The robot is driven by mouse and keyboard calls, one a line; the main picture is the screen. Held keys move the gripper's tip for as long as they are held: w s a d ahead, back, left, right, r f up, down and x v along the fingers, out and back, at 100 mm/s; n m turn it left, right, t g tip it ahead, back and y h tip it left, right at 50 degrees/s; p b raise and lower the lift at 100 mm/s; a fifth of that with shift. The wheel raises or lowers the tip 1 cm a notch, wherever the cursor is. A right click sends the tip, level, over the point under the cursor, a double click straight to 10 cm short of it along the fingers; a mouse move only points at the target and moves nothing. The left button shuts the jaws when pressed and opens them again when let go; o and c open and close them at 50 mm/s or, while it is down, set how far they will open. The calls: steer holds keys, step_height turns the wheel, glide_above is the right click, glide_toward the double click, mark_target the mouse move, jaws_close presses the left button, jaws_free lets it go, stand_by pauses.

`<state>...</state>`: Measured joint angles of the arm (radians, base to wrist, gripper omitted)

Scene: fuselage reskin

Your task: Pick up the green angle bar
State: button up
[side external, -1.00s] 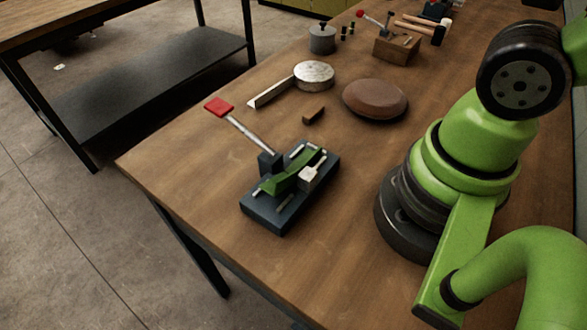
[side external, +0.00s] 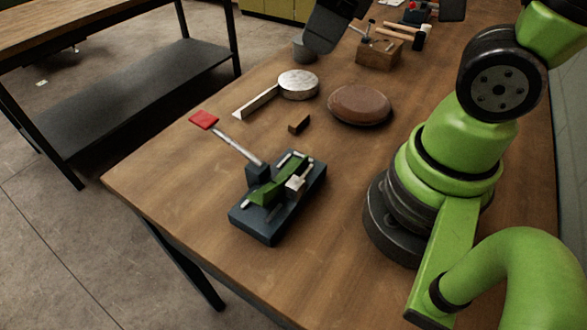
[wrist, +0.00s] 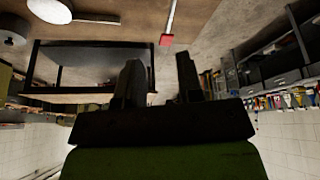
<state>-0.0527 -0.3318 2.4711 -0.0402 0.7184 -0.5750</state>
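The green angle bar (side external: 266,194) lies in a dark blue clamp fixture (side external: 258,226) near the left front edge of the wooden bench. A pale clamp block (side external: 295,183) sits against its right side. The fixture's lever with a red handle (side external: 204,120) slants up to the left. The red handle also shows in the wrist view (wrist: 166,40). My gripper (wrist: 160,75) has its two dark fingers apart with nothing between them. In the side view a dark part, seemingly of my gripper, hangs at the top, well away from the bar. The bar cannot be made out in the wrist view.
Behind the fixture are a small brown block (side external: 299,122), a metal disc (side external: 299,84) beside a flat strip (side external: 256,102), and a brown round pad (side external: 360,105). A wooden block (side external: 379,54) and hammers stand farther back. Bare bench surrounds the fixture.

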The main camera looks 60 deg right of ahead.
step_height(320, 180, down, 6)
steer(key=w+n+g, duration=0.2)
steer(key=n, duration=0.5)
steer(key=n+g+h, duration=0.1)
steer(key=n+g, duration=0.1)
steer(key=n, duration=0.5)
glide_above(303, 160)
step_height(303, 160, down, 7)
steer(key=shift+f, duration=4.65)
jaws_close()
